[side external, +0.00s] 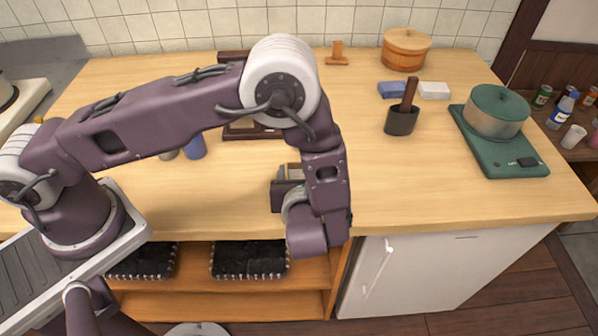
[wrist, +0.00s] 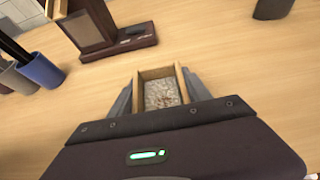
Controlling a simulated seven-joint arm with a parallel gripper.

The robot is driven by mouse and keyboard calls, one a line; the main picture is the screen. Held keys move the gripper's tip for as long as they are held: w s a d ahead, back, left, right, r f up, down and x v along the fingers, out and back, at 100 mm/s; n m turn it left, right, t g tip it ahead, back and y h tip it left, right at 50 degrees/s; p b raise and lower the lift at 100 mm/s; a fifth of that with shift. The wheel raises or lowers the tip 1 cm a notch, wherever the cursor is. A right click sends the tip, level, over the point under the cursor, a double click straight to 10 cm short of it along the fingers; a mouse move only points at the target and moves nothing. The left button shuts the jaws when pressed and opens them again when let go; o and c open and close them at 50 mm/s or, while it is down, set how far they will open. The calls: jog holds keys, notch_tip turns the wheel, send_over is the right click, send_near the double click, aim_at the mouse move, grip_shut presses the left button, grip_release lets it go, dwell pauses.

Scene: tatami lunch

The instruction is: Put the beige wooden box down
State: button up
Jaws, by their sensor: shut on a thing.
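The beige wooden box (wrist: 142,75) is a small open-topped box with a grey-white, speckled inside. In the wrist view it sits between the two fingers of my gripper (wrist: 160,92), which is shut on it from both sides. In the side external view my gripper (side external: 284,190) is over the front middle of the wooden counter (side external: 440,195), and only a small part of the box (side external: 294,171) shows beside my wrist. I cannot tell whether the box touches the counter.
A dark brown wooden stand (wrist: 97,30) and a blue cup (wrist: 42,72) are beyond the box.

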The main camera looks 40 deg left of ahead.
jog(key=shift+f, duration=0.15)
jog(key=o, duration=1.7)
